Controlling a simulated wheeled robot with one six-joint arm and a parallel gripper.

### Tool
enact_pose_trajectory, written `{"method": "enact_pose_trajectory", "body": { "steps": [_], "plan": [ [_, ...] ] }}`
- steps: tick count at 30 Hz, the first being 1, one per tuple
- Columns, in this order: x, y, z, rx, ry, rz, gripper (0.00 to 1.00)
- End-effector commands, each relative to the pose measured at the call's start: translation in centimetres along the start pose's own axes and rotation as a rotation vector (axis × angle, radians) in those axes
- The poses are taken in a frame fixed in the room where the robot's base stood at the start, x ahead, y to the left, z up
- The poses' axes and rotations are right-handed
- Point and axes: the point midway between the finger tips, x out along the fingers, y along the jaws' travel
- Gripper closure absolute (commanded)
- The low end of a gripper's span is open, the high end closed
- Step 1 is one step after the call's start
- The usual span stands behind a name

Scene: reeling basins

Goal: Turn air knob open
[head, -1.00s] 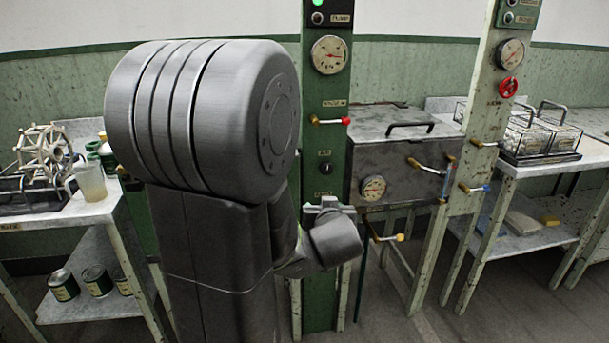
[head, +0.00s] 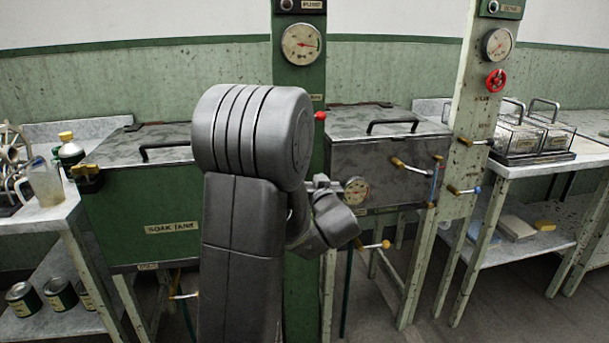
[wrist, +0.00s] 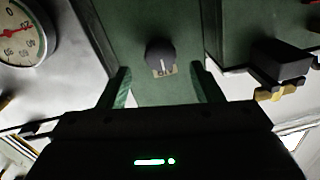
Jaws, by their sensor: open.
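The air knob (wrist: 161,56) is a round dark knob with a white pointer line, on a green post. My gripper (wrist: 160,76) is open, with one finger to each side of the knob's line. The fingers appear short of the knob, and I cannot tell the exact gap. In the head view the green post (head: 300,85) stands behind my arm, which hides the knob and most of the gripper.
A pressure gauge (head: 302,43) and a red-tipped lever (head: 320,116) are on the post. A green soak tank (head: 150,215) stands left, a grey lidded tank (head: 380,150) right. A pale post (head: 470,130) with a red wheel (head: 496,79) is further right.

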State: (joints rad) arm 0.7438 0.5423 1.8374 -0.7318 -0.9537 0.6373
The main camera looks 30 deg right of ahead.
Motion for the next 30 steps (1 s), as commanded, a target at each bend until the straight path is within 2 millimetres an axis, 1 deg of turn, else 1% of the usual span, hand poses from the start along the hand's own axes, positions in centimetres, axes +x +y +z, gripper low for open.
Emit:
{"method": "enact_pose_trajectory", "body": {
  "steps": [1, 3, 6, 9, 13, 20, 21, 23, 27, 30],
  "plan": [
    [1.1, -0.1, 0.1, -0.002, 0.001, -0.004, 0.41],
    [2.3, -0.1, 0.1, -0.001, 0.0, -0.003, 0.41],
    [3.6, 0.0, 0.1, -0.001, 0.0, -0.001, 0.41],
    [4.5, 0.0, 0.0, -0.001, 0.0, -0.001, 0.41],
    [5.0, 0.0, 0.0, -0.001, -0.001, 0.0, 0.41],
    [5.0, 0.0, 0.0, -0.001, 0.0, 0.0, 0.41],
    [5.0, 0.0, 0.0, -0.001, 0.0, 0.0, 0.45],
    [5.0, 0.0, 0.0, -0.001, 0.0, 0.0, 0.57],
    [5.0, 0.0, 0.0, -0.001, 0.0, 0.0, 0.84],
    [5.0, 0.0, 0.0, -0.001, 0.0, 0.0, 0.85]
  ]
}}
